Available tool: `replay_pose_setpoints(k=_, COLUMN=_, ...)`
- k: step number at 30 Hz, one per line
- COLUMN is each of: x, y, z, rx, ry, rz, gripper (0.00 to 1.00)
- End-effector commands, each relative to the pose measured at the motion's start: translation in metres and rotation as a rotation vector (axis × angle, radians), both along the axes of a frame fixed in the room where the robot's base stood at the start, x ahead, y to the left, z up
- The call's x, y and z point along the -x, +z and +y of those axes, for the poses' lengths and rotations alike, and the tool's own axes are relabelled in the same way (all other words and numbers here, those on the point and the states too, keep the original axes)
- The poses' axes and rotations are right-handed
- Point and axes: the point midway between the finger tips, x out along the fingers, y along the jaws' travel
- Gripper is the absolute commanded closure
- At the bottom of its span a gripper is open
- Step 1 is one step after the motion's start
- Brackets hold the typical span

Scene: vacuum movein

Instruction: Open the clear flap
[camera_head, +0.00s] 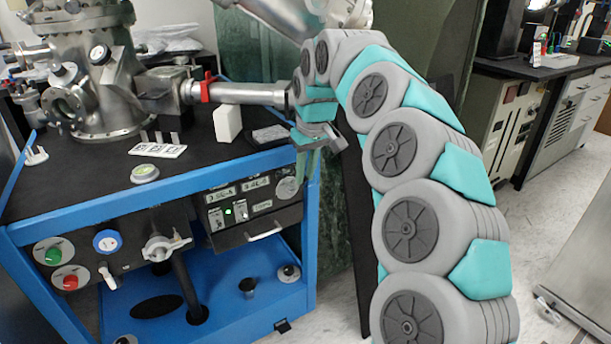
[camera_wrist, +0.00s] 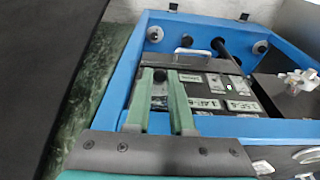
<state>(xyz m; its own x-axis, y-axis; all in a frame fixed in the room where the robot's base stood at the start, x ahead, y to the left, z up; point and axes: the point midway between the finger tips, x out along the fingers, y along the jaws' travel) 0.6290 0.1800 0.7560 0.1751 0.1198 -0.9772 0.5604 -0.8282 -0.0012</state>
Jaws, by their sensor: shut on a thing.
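The clear flap (camera_head: 287,188) is at the right end of the black control panel, over a round part, in the head view. My gripper (camera_head: 306,178) reaches down beside it at the blue frame's right corner. In the wrist view my two green fingers (camera_wrist: 160,76) straddle the flap's end of the panel, with a narrow gap between them. They are shut on the flap, whose edge is small and hard to make out. I cannot tell clearly how far the flap is swung.
The blue cart (camera_head: 240,318) carries the control panel (camera_head: 245,212) with a handle, switches and labels. On its black top stand a steel vacuum chamber (camera_head: 105,95), a white block (camera_head: 228,123) and a white labelled strip (camera_head: 158,150). A valve (camera_head: 163,245) sticks out in front.

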Motion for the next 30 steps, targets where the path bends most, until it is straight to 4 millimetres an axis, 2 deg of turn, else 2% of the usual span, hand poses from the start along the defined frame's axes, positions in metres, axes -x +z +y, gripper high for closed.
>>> replay_pose_setpoints(k=15, x=-0.001, y=0.011, z=0.002, rx=0.079, ry=0.002, rz=0.114, gripper=1.00)
replay_pose_setpoints(k=30, x=0.000, y=0.013, z=0.002, rx=0.093, ry=0.003, rz=0.138, gripper=1.00)
